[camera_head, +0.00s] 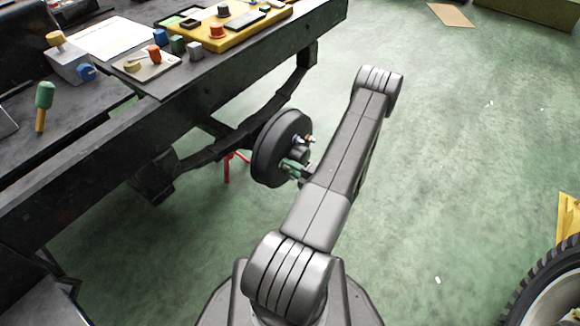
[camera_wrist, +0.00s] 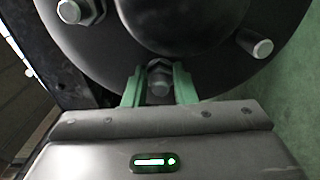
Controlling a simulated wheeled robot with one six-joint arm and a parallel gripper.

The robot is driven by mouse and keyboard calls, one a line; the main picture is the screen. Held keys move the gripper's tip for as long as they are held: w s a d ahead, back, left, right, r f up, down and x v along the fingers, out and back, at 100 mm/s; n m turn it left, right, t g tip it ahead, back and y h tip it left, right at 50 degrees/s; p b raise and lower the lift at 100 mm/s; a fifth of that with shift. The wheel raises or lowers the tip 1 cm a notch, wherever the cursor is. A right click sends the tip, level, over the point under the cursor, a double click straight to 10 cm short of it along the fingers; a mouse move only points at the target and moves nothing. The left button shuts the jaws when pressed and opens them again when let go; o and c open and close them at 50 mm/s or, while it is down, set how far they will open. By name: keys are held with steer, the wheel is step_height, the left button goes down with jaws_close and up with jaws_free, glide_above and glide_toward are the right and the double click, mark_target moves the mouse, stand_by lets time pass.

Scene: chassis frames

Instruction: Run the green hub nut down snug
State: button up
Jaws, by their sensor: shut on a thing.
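The dark round hub drum (camera_head: 282,148) hangs on the axle under the bench edge. My gripper (camera_head: 292,167) is at the drum's lower face, its greenish fingers pointing at it. In the wrist view my gripper (camera_wrist: 160,88) has one finger on each side of a hub nut (camera_wrist: 159,76) at the drum's lower rim and is shut on it. The nut looks grey there, and I cannot make out a green colour on it. How far it sits along its stud is hidden by the fingers. In the head view the nut cannot be told from the fingers.
Another nut (camera_wrist: 77,11) sits on the drum at upper left, and a bare stud end (camera_wrist: 260,48) stands out at right. A red stand (camera_head: 228,166) is below the axle. The black bench (camera_head: 150,125) is left of my arm.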

steer(key=m, duration=0.5)
steer(key=shift+d+f, duration=0.1)
steer(key=shift+f, duration=0.05)
stand_by(0.4)
steer(key=o, duration=0.7)
steer(key=shift+s+d, duration=0.1)
steer(key=p+v, duration=0.3)
steer(key=v, duration=1)
steer(key=shift+s+d, duration=0.25)
steer(key=b+x, duration=0.2)
steer(key=x, duration=1.2)
steer(key=shift+b, duration=0.3)
